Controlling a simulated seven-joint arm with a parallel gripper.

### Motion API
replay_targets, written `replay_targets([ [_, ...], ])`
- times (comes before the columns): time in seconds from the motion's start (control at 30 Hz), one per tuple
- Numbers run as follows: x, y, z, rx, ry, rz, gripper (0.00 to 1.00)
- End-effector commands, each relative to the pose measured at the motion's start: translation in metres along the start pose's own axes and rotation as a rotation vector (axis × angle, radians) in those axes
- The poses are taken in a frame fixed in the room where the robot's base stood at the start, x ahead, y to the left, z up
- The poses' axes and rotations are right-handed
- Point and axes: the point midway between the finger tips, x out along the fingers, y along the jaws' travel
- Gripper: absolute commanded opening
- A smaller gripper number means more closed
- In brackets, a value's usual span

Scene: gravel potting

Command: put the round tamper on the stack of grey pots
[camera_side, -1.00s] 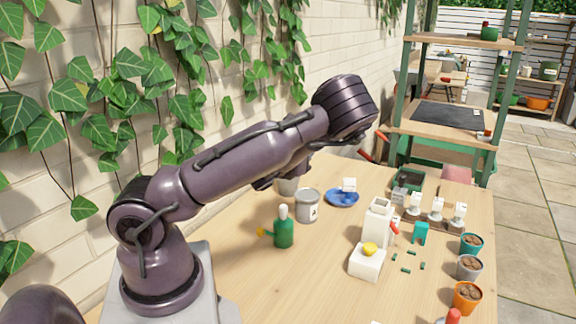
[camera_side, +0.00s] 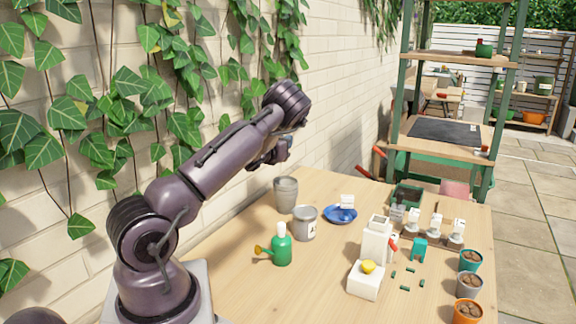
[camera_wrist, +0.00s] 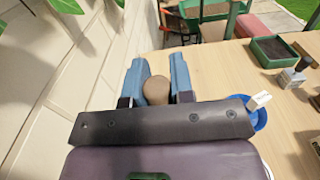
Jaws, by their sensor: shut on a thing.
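The stack of grey pots (camera_side: 286,193) stands upright on the table near the brick wall in the side view. My gripper (camera_side: 268,158) is raised in the air, above and a little left of the stack in that picture. In the wrist view, the two blue fingers of my gripper (camera_wrist: 158,80) are shut on a brown rounded piece, which looks like the top of the round tamper (camera_wrist: 156,91). The tamper's lower part is hidden there, and I cannot make it out in the side view. The pot stack does not show in the wrist view.
A labelled grey can (camera_side: 305,223) stands close to the stack. The wall (camera_side: 240,130) runs close behind.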

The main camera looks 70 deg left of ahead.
Motion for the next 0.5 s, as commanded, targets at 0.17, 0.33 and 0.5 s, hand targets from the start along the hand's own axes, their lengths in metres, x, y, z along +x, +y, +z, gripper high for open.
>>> replay_targets([
  [0.17, 0.027, 0.006, -0.036, 0.0, 0.001, 0.001, 0.0],
  [0.33, 0.04, 0.007, -0.05, 0.002, 0.0, 0.0, 0.0],
  [0.5, 0.046, 0.009, -0.059, -0.001, 0.0, 0.001, 0.0],
])
